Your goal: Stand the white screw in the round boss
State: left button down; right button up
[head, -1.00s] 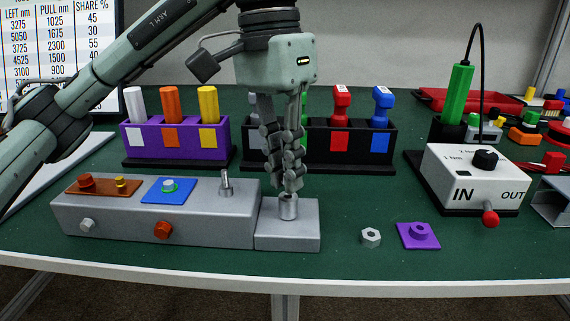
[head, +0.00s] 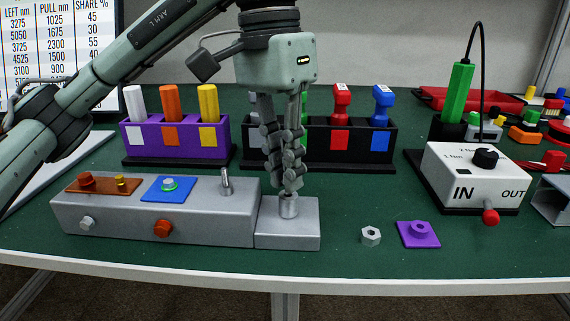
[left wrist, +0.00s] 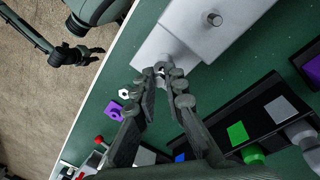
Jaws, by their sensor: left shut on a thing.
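My left gripper (head: 291,190) points straight down over the round boss (head: 289,207), a short grey cylinder on the low right block of the grey housing. Its fingertips are at the boss's top. In the left wrist view the fingertips (left wrist: 160,72) close around a small pale piece at the boss, which I take to be the white screw. The fingers hide most of it, so I cannot tell how deep it sits or whether it is tilted. My right gripper (left wrist: 92,55) hangs open and empty over the floor in the left wrist view.
A white hex nut (head: 370,237) and a purple plate (head: 418,235) lie right of the block. A metal pin (head: 226,183) rises from the housing to the left. Tool racks stand behind, and a white tester box (head: 471,175) stands at right. The front strip of table is clear.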

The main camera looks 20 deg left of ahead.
pick_arm(q)
jog(key=shift+f+b, duration=0.5)
jog(key=shift+f, duration=0.15)
dwell(0.3)
jog(key=c, duration=1.5)
grip_release()
notch_tip(320, 180, up, 12)
jog(key=a, duration=0.1)
jog(key=shift+w+a, duration=0.25)
jog(key=shift+w, duration=0.1)
